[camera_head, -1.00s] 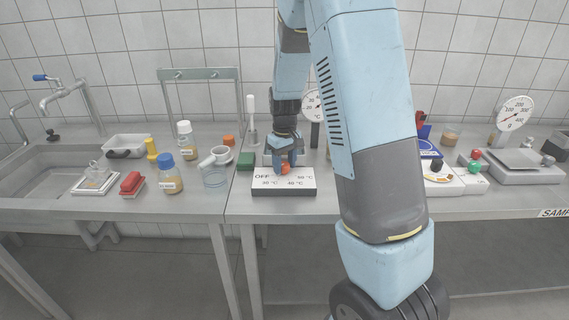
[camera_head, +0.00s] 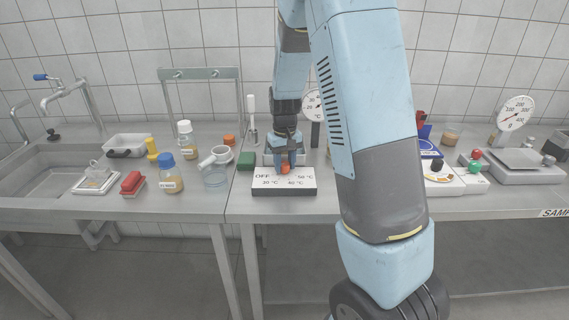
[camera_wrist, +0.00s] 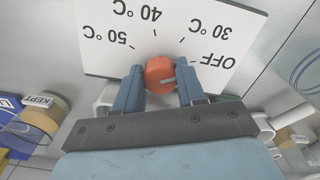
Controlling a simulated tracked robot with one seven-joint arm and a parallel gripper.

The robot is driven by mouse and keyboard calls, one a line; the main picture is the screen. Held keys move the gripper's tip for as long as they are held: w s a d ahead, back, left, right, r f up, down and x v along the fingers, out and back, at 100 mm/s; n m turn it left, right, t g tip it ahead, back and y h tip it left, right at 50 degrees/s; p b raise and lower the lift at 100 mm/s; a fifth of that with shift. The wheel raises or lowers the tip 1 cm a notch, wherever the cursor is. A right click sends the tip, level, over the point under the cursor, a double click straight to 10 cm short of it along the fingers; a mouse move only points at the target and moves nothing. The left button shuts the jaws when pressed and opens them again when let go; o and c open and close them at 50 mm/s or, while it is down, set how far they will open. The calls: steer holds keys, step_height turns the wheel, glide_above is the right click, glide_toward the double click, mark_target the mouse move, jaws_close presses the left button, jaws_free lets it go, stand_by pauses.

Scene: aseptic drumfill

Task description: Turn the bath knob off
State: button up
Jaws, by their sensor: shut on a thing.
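The bath knob (camera_wrist: 159,72) is a round orange knob with a pale pointer line, seen in the wrist view. It sits on the white dial panel (camera_wrist: 100,45), which is marked OFF, 30 °C, 40 °C and 50 °C. The pointer line lies on the right of the knob, slanting toward the OFF side. My gripper (camera_wrist: 160,84) has a blue finger on each side of the knob and is shut on it. In the head view, my gripper (camera_head: 285,167) points down onto the panel (camera_head: 268,189); the knob (camera_head: 285,169) is partly hidden.
A blue-capped bottle (camera_head: 170,174) is by the sink. Dial scales (camera_head: 515,112) stand at right. Bench in front of the panel is narrow.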

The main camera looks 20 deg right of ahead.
mark_target(284, 164)
steer(key=shift+m, duration=0.9)
steer(key=o, duration=0.8)
steer(key=shift+r, duration=0.1)
step_height(284, 164, up, 14)
steer(key=shift+w+f, duration=0.1)
steer(key=shift+f, duration=0.1)
